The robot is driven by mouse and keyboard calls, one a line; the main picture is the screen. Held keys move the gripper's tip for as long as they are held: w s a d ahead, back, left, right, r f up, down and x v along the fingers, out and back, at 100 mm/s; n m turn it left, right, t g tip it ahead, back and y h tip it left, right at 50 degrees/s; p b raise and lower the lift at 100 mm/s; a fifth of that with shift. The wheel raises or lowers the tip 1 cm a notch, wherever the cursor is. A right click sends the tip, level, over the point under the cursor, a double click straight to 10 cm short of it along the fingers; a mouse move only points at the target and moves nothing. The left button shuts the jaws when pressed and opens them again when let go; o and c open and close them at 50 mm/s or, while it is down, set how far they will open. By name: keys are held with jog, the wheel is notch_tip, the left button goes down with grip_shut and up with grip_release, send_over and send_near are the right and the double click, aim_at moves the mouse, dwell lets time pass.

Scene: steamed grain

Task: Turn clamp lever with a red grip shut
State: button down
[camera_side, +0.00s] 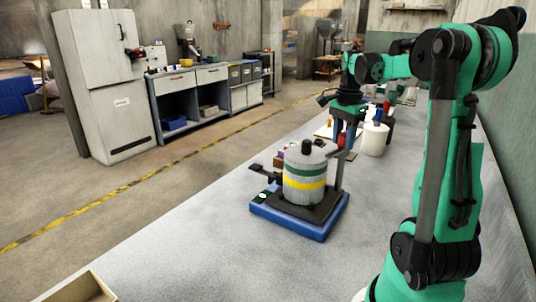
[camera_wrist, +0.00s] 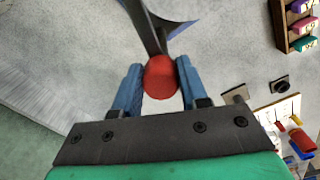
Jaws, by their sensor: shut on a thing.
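The clamp lever's red grip (camera_wrist: 160,77) sits between the two blue fingers of my gripper (camera_wrist: 159,84) in the wrist view, touching both. The lever's dark bar (camera_wrist: 141,22) runs from the grip toward the top edge. In the side view my gripper (camera_side: 342,131) is beyond and right of a grey pot (camera_side: 304,172) with green and yellow bands. The red grip also shows there (camera_side: 341,141), partly covered by the fingers. The pot stands on a dark plate on a blue base (camera_side: 290,226). A dark bracket (camera_side: 264,171) sticks out at its left.
A white cylinder (camera_side: 375,138) stands right of my gripper in the side view. The wrist view shows a wooden rack of coloured boxes (camera_wrist: 283,30) and a white tray with coloured items (camera_wrist: 272,114) at right. An open box (camera_side: 85,289) lies at the near left; the near bench is clear.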

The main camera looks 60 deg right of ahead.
aim_at(344, 135)
jog(key=shift+c, duration=2.3)
grip_release()
jog(key=shift+r, duration=2.8)
jog(key=w+a+f+n+t, duration=0.2)
jog(key=a+n, duration=0.5)
jog(key=a, duration=0.2)
jog(key=w+a+f+n+t, duration=0.1)
jog(key=a+f+n+t, duration=0.1)
jog(key=a+n, duration=0.6)
jog(key=w+a+f+n+t, duration=0.2)
jog(key=a+f+n+t, duration=0.1)
jog(key=a+n, duration=0.5)
jog(key=a+f, duration=0.1)
jog(key=a, duration=0.2)
jog(key=shift+w+f, duration=0.25)
jog(key=shift+w, duration=0.05)
